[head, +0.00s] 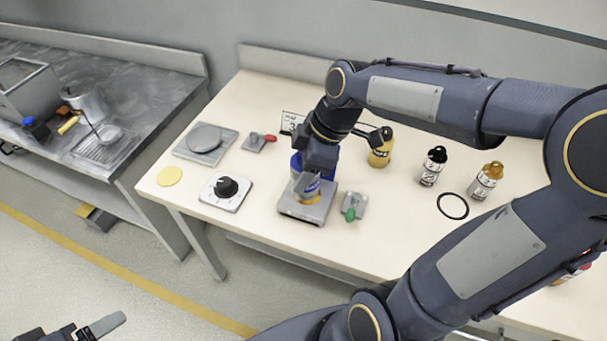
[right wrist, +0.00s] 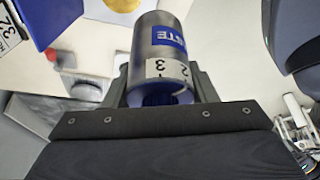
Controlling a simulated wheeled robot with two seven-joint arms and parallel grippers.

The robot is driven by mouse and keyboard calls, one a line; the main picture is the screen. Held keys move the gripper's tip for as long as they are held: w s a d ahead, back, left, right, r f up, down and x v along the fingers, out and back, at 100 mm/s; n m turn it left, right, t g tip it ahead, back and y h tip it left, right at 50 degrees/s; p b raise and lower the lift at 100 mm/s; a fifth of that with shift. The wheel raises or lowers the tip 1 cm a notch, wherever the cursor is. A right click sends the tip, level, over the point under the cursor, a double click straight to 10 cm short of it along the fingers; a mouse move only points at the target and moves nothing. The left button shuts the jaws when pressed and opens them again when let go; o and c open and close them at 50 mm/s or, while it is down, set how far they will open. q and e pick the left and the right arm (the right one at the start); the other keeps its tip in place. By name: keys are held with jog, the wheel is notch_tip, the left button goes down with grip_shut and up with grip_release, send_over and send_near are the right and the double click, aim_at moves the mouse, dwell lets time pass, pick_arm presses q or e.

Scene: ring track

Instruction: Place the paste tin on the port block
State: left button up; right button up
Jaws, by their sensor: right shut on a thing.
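The paste tin is a grey metal cylinder with a blue label and a white number tag; it fills the middle of the right wrist view (right wrist: 165,60). My right gripper (right wrist: 160,90) is shut on it, one finger on each side. In the head view, the right gripper (head: 306,182) is over a grey square block (head: 300,212); whether the tin touches it is unclear. A second grey square block (head: 184,150) with a round grey disc on it lies at the left. The pictures do not mark which is the port block. Part of my left gripper (head: 97,328) shows at the bottom left.
Bottles (head: 432,167) and a black ring (head: 453,206) stand or lie further right.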

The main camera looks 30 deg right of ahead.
jog(key=shift+w+d+f, duration=0.45)
jog(key=shift+w+f, duration=0.25)
jog(key=shift+f, duration=0.8)
jog(key=shift+w+d+f, duration=0.5)
jog(key=shift+w+f, duration=0.15)
jog(key=shift+f, duration=0.8)
jog(key=shift+w+d+f, duration=0.45)
jog(key=shift+w+f, duration=0.25)
jog(key=shift+f, duration=0.8)
jog(key=shift+f, duration=0.1)
jog(key=shift+f+b, duration=0.15)
jog(key=shift+b, duration=0.2)
jog(key=o, duration=1.1)
jog(key=shift+c, duration=0.2)
